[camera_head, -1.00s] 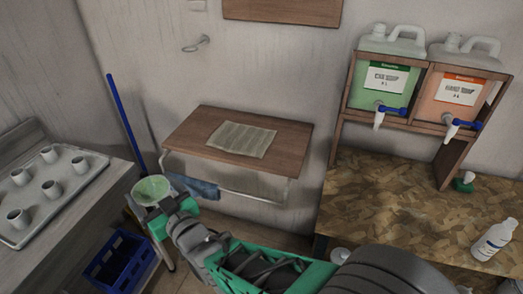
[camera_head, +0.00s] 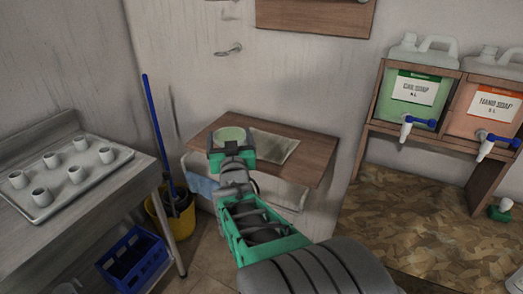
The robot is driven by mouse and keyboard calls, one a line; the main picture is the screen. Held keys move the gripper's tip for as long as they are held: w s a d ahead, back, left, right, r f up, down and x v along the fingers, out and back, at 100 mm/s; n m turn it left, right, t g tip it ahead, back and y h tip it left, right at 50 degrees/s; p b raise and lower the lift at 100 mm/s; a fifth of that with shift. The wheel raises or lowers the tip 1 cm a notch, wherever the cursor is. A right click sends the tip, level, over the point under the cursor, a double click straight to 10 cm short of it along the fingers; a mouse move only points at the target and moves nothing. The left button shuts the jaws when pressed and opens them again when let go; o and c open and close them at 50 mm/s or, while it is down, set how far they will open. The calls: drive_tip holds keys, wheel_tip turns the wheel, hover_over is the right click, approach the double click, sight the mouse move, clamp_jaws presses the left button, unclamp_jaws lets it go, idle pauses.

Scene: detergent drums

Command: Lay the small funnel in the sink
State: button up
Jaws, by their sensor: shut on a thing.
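The small funnel (camera_head: 230,134) is pale green, with its wide round mouth facing up. My gripper (camera_head: 232,155) is shut on it, and the fingers hide its lower part. In the picture the funnel overlaps the left part of a wooden wall shelf (camera_head: 312,150); it looks held up, but I cannot tell its height above the shelf. I cannot make out a sink in this view.
A steel table (camera_head: 120,195) at left bears a tray (camera_head: 102,179) of several white cups. Below are a blue crate (camera_head: 130,262) and a yellow bucket (camera_head: 180,222). At right, two soap drums (camera_head: 413,95) (camera_head: 487,105) sit in a rack above a chipboard counter (camera_head: 400,220).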

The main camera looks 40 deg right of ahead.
drive_tip(key=s+d+r+m+g+h+b, duration=0.1)
drive_tip(key=s+d+m+g+h+b, duration=0.25)
drive_tip(key=d, duration=1.05)
drive_tip(key=p, duration=0.3)
hover_over(297, 160)
drive_tip(key=shift+h, duration=0.25)
drive_tip(key=shift+f, duration=6.4)
drive_tip(key=o, duration=1.1)
drive_tip(key=shift+o, duration=0.2)
drive_tip(key=shift+r, duration=0.15)
